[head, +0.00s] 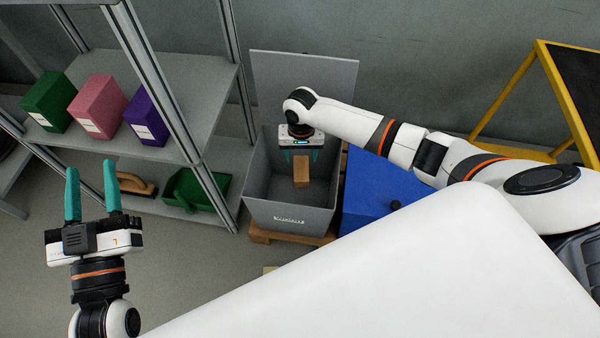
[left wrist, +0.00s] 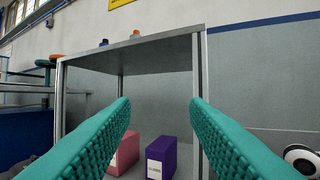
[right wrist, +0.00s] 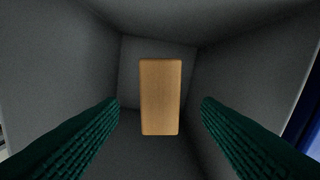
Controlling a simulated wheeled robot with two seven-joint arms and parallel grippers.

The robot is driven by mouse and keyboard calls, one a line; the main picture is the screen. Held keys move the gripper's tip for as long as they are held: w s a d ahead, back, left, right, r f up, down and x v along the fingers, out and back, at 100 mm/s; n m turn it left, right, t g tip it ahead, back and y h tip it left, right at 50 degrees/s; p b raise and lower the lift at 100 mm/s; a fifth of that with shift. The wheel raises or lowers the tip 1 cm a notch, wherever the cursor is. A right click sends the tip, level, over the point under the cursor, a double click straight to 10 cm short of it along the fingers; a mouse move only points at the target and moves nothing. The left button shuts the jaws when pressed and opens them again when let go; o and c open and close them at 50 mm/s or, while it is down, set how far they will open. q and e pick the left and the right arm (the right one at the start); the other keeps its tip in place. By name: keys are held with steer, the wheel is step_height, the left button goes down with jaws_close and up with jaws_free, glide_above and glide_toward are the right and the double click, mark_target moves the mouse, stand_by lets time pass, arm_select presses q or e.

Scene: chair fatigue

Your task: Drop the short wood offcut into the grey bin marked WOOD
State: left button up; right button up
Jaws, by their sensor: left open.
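The short wood offcut (head: 301,172), a light-brown block, is inside the walls of an open grey bin (head: 290,217) in the head view. The lettering on the bin's front is too small to read. My right gripper (head: 300,156) is at the bin's mouth, just above the offcut. In the right wrist view the offcut (right wrist: 160,97) shows between the fingers, with a gap on each side, so the gripper is open. I cannot tell whether the offcut touches the bin's floor. My left gripper (head: 91,172) is open and empty, in front of the shelf.
A grey shelf unit (head: 190,85) holds green, pink and purple boxes, with a brush and green dustpan (head: 197,188) below. A blue bin (head: 372,195) stands right of the grey one, whose raised lid (head: 325,75) is behind. A yellow-framed board (head: 505,95) stands far right.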

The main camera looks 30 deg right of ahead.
steer(key=shift+o, duration=0.5)
steer(key=shift+r, duration=0.2)
arm_select(q)
steer(key=s+a+f+g+y+p, duration=0.2)
steer(key=s+f+g, duration=0.2)
steer(key=f+g, duration=0.2)
steer(key=s+a+f+g+y+p, duration=0.2)
steer(key=f+g, duration=0.4)
steer(key=f, duration=0.3)
steer(key=shift+s+a+f+n+g+p, duration=0.3)
steer(key=shift+s+f+g+p, duration=0.15)
steer(key=shift+s, duration=0.4)
arm_select(e)
step_height(320, 180, up, 12)
steer(key=shift+f, duration=0.15)
arm_select(q)
steer(key=shift+r, duration=0.1)
